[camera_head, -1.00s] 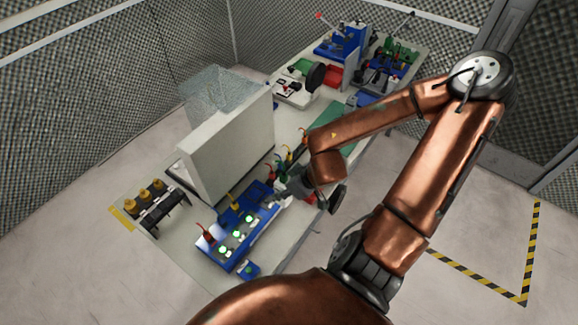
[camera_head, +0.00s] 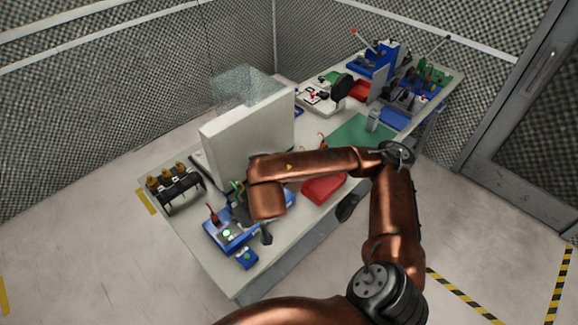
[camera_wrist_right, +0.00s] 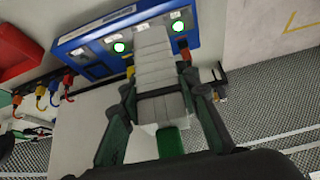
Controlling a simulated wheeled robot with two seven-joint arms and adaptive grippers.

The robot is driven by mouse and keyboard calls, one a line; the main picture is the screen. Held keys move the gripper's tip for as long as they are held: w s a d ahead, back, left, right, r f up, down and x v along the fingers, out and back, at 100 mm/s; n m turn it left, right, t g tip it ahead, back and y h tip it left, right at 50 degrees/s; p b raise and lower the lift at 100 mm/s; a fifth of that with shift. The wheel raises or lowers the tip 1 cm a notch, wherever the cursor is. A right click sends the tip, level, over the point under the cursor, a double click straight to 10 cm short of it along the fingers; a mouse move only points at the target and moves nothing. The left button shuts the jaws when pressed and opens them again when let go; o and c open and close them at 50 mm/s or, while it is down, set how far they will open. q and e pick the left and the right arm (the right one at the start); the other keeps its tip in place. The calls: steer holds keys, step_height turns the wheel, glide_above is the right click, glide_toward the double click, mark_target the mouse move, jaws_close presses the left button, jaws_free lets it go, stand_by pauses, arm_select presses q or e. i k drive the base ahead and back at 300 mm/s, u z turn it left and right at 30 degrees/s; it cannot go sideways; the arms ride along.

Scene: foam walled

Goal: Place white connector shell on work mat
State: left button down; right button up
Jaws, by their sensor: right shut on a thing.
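My right gripper (camera_wrist_right: 158,88) is shut on a pale grey-white ribbed block, which looks like the white connector shell (camera_wrist_right: 154,62). The shell's far end overlaps the blue fixture (camera_wrist_right: 88,49) in the right wrist view; I cannot tell if they touch. In the head view the gripper is over the blue fixture (camera_head: 223,238), largely hidden by my wrist, and the shell cannot be made out. My left gripper is not in view.
A tall white panel (camera_head: 245,135) stands behind the fixture. A black rack (camera_head: 174,188) with yellow-topped parts is at left. A red bin (camera_head: 323,188) sits between fixture and mat. Coloured hooks (camera_wrist_right: 54,92) hang beside the fixture. Blue equipment (camera_head: 378,62) fills the far end.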

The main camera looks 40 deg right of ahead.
mark_target(356, 140)
steer(key=u, duration=0.05)
steer(key=k, duration=1.1)
steer(key=z, duration=1.25)
steer(key=i, duration=0.75)
steer(key=z, duration=0.55)
steer(key=i, duration=0.9)
steer(key=u, duration=0.75)
steer(key=i, duration=0.65)
steer(key=u, duration=0.6)
